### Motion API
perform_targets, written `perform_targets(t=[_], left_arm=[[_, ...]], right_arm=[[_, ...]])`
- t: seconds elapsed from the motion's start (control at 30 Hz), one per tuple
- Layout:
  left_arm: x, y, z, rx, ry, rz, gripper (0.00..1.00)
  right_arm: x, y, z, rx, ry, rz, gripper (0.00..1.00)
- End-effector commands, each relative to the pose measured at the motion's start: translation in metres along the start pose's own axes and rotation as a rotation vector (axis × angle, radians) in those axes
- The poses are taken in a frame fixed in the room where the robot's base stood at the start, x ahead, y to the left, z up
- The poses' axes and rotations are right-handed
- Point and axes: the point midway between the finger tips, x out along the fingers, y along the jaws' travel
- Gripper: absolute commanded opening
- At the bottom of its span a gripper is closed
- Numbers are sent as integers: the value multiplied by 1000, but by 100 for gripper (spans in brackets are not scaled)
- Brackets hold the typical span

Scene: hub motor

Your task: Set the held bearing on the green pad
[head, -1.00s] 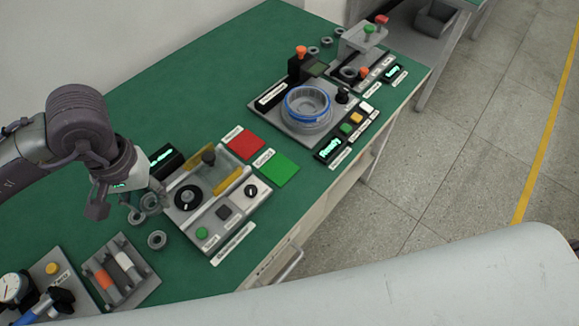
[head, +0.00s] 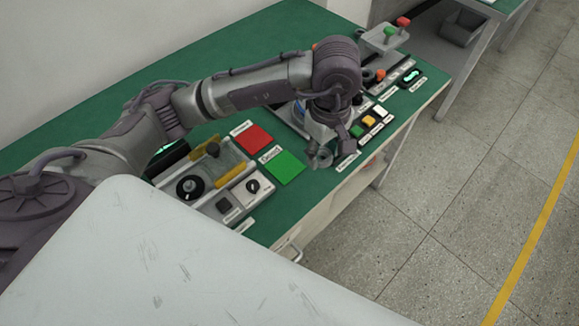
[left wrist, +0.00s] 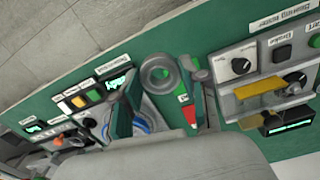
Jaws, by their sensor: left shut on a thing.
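The green pad (head: 284,167) lies flat on the green bench near its front edge, just in front of the red pad (head: 252,138). My left gripper (head: 324,155) is shut on a grey ring-shaped bearing (head: 322,159) and is to the right of the green pad in the head view. In the left wrist view the bearing (left wrist: 158,74) is between the fingertips, and part of the green pad (left wrist: 184,84) shows beside it. The bearing looks raised above the bench. My right gripper is not in view.
A tester with a black knob (head: 190,188) and yellow guards stands left of the pads. A station with coloured buttons (head: 369,121) is right of my gripper, partly hidden by my arm. Another fixture with a red knob (head: 403,22) stands further back.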

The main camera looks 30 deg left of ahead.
Motion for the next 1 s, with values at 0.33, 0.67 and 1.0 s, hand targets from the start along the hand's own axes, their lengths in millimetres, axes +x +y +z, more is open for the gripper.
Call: perform_targets(t=[0.33, 0.67, 1.0], left_arm=[[17, 12, 2, -327, -5, -17, 8], [59, -17, -65, -328, -4, -20, 8], [83, -29, -95, -321, -5, -14, 8]], right_arm=[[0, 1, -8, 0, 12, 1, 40], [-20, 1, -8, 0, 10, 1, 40], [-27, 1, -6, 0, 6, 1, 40]])
